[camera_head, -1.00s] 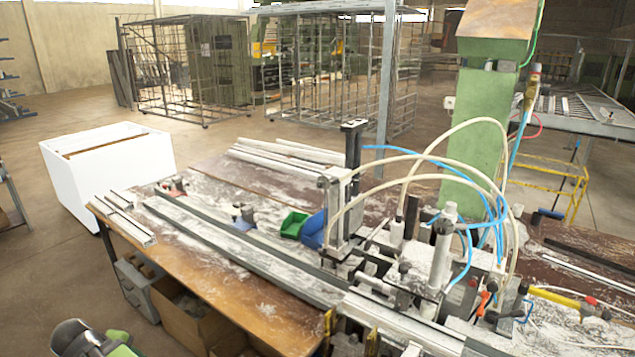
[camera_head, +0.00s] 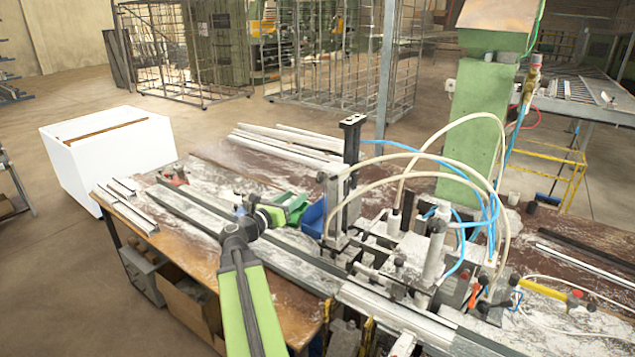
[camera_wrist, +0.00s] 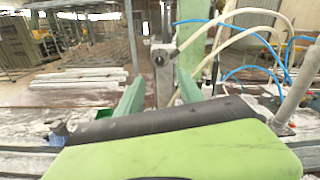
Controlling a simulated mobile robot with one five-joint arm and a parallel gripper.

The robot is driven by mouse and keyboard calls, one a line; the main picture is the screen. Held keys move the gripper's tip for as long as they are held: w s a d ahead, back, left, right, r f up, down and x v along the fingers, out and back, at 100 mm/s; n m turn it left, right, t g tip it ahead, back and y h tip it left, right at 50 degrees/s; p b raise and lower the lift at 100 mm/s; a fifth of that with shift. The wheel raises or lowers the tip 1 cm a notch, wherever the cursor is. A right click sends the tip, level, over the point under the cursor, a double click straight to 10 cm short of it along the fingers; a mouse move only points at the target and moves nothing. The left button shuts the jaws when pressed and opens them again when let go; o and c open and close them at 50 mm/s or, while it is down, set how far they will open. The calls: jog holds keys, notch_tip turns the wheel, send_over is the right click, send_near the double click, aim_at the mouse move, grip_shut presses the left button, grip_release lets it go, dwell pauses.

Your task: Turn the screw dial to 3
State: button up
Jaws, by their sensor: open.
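A grey upright clamp block stands on the bench, with a small round dark-centred knob (camera_wrist: 159,61) on its face in the wrist view. This may be the screw dial, but no numbers or pointer can be read. The same clamp block (camera_head: 334,205) stands at the middle of the head view, where I cannot make out its dial. My gripper (camera_wrist: 160,76) has its two green fingers apart with nothing between them. The knob appears between and beyond the fingertips, not touched. In the head view my gripper (camera_head: 297,205) is left of the clamp block, above the bench.
A blue bin (camera_head: 314,216) sits beside the clamp block, close to my gripper. Long metal profiles (camera_head: 195,217) lie along the bench. Pneumatic cylinders and looping hoses (camera_head: 430,165) crowd the right side. A green column (camera_head: 478,130) stands behind. White profiles (camera_head: 290,140) lie at the back.

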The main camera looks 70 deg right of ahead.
aim_at(319, 181)
jog(key=x, duration=1.2)
jog(key=shift+d, duration=0.35)
